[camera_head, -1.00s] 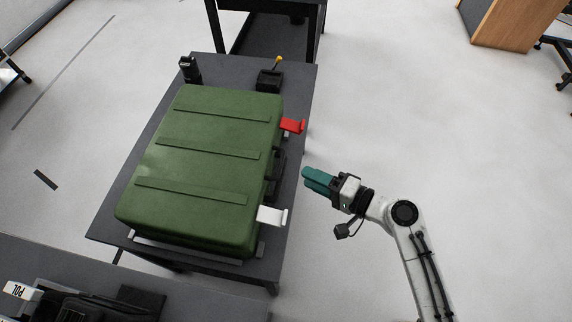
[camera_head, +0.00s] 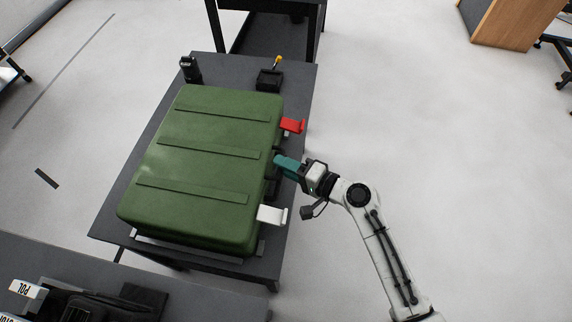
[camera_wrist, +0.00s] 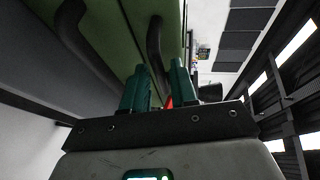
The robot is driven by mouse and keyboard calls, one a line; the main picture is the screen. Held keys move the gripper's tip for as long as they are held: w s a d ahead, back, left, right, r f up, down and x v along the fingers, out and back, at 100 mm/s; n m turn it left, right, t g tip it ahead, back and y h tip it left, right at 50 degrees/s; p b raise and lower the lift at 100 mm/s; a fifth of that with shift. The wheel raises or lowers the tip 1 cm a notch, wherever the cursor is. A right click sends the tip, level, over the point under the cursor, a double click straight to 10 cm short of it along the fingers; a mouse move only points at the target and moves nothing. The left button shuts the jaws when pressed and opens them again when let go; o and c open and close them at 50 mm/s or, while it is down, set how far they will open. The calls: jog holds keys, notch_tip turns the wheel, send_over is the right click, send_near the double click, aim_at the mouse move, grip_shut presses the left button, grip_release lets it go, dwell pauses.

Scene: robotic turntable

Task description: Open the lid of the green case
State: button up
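The green case (camera_head: 203,160) lies on a dark table with its lid closed. Its front side faces right in the head view and carries a red latch (camera_head: 292,125) and a white latch (camera_head: 271,215), both sticking outward. My gripper (camera_head: 281,161) is at that side between the two latches, close to the case. In the wrist view its two teal fingers (camera_wrist: 160,66) stand apart with a gap and nothing visibly held. Dark curved handle parts (camera_wrist: 154,45) show just ahead of the fingertips; contact cannot be told. A bit of the red latch (camera_wrist: 168,101) shows between the fingers.
The dark table (camera_head: 128,178) has a narrow strip free around the case. A black box with a yellow-tipped lever (camera_head: 270,79) and a small black device (camera_head: 190,69) stand at its far end. Another bench (camera_head: 200,302) is at the lower left. Open floor lies right.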

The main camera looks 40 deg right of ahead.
grip_shut()
dwell(0.4)
